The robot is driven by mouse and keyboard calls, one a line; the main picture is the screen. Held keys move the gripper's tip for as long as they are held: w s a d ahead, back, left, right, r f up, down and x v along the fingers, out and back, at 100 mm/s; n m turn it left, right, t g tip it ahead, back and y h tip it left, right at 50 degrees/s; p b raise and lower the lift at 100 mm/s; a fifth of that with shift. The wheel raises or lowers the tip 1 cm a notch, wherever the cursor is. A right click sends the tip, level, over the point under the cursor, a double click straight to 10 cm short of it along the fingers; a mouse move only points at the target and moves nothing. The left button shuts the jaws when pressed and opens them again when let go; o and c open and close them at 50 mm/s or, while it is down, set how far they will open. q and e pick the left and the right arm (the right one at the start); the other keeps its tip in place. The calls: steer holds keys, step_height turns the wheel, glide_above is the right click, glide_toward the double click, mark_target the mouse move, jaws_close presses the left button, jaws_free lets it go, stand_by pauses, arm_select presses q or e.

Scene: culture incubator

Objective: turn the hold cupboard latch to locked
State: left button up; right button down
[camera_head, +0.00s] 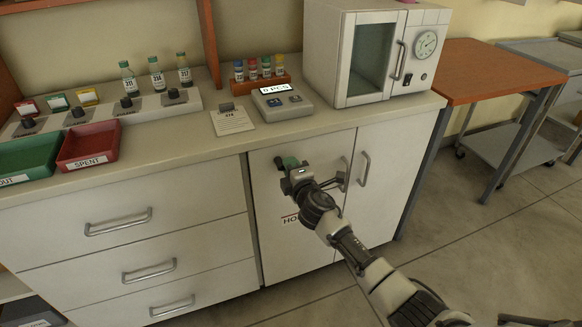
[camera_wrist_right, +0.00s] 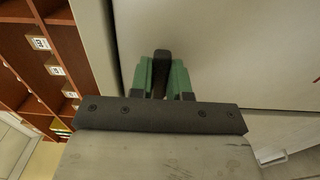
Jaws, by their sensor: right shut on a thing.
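The hold cupboard (camera_head: 268,225) is the white door below the counter, with a label reading "HO" that my right arm partly covers. My right gripper (camera_head: 287,163) is at the upper part of this door, shut on the dark latch (camera_head: 279,161). In the right wrist view, the green fingers of the gripper (camera_wrist_right: 163,78) sit on both sides of the dark latch handle (camera_wrist_right: 162,62). Most of the latch is hidden by the gripper, so its locked or unlocked marking cannot be seen. My left gripper is not in view.
A countertop (camera_head: 200,147) runs above the door, with a scale (camera_head: 283,103), a vial rack (camera_head: 262,84), an incubator (camera_head: 370,60) and a red tray (camera_head: 90,146). Bar handles (camera_head: 365,168) stick out from the doors, one close to my right wrist.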

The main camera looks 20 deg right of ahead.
steer(key=c, duration=1.1)
jaws_free()
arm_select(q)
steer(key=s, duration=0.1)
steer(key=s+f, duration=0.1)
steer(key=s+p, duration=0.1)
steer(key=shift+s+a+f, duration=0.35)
arm_select(e)
steer(key=s, duration=1)
steer(key=shift+s+d, duration=0.15)
steer(key=shift+s, duration=0.25)
